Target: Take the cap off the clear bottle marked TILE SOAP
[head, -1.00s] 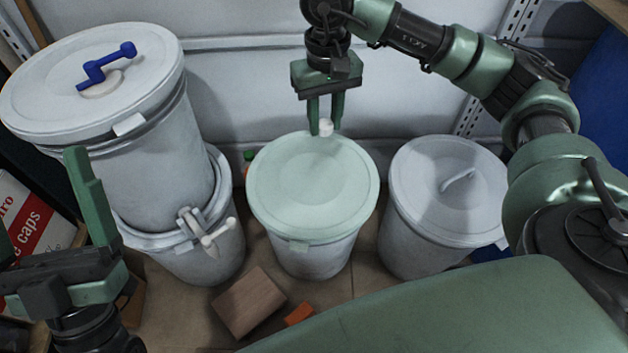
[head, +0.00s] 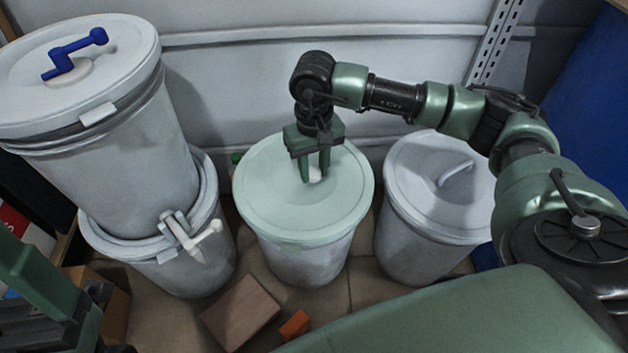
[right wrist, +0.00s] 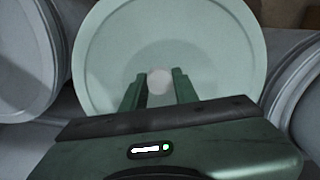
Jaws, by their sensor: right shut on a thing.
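My right gripper (head: 314,180) points down over the pale green drum lid (head: 270,205) in the middle of the head view. It is shut on a small white round thing (head: 316,174), which looks like a cap. In the right wrist view this white thing (right wrist: 160,80) sits between the fingertips, in front of the lid. Whether it touches the lid I cannot tell. No TILE SOAP label or clear bottle can be made out. My left gripper (head: 40,278) is at the lower left, cut off by the frame edge, with one finger showing.
Two stacked white drums (head: 120,165) stand at the left, the upper with a blue crank (head: 75,52). A grey-lidded drum (head: 430,205) stands at the right. A small green thing (head: 236,158) shows behind the middle drum. A wooden block (head: 240,312) and orange block (head: 295,325) lie in front.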

